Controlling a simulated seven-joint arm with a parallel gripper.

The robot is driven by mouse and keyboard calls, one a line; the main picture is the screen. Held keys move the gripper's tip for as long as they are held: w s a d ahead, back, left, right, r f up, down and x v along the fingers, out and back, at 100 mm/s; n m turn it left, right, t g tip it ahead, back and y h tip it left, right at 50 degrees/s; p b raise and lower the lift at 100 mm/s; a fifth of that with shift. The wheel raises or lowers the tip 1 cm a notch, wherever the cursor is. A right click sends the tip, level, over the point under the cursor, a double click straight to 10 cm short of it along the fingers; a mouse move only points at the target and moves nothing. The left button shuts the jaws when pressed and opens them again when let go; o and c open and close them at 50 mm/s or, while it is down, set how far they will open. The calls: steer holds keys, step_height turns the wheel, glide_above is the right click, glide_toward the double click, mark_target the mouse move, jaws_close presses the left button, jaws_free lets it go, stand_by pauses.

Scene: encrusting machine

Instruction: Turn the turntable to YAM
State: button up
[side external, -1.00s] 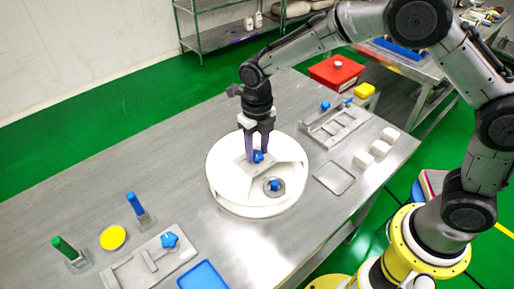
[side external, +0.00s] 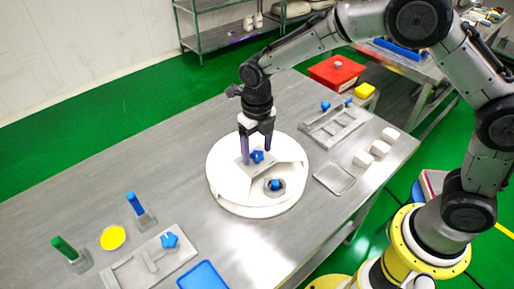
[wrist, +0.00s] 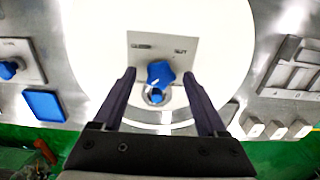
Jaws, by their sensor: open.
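The turntable (side external: 228,181) is a round white disc on the metal table, with a grey plate on it that carries a blue star-shaped knob (side external: 257,156). A second blue knob in a grey ring (side external: 275,185) sits nearer its front edge. My gripper (side external: 256,157) is open, with its two dark fingers on either side of the star knob and apart from it. In the wrist view, the star knob (wrist: 160,74) lies between the open fingers, a little beyond the tips. Small labels show on the plate (wrist: 180,48), but I cannot read them for certain.
On the left stand a green handle (side external: 64,247), a blue handle (side external: 135,205), a yellow disc (side external: 113,237) and a plate with another blue star knob (side external: 169,240). On the right are an empty tray (side external: 334,177), white blocks (side external: 380,148) and a red box (side external: 336,72).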

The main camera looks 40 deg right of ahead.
step_height(320, 180, up, 14)
stand_by(0.6)
steer(key=shift+f, duration=0.1)
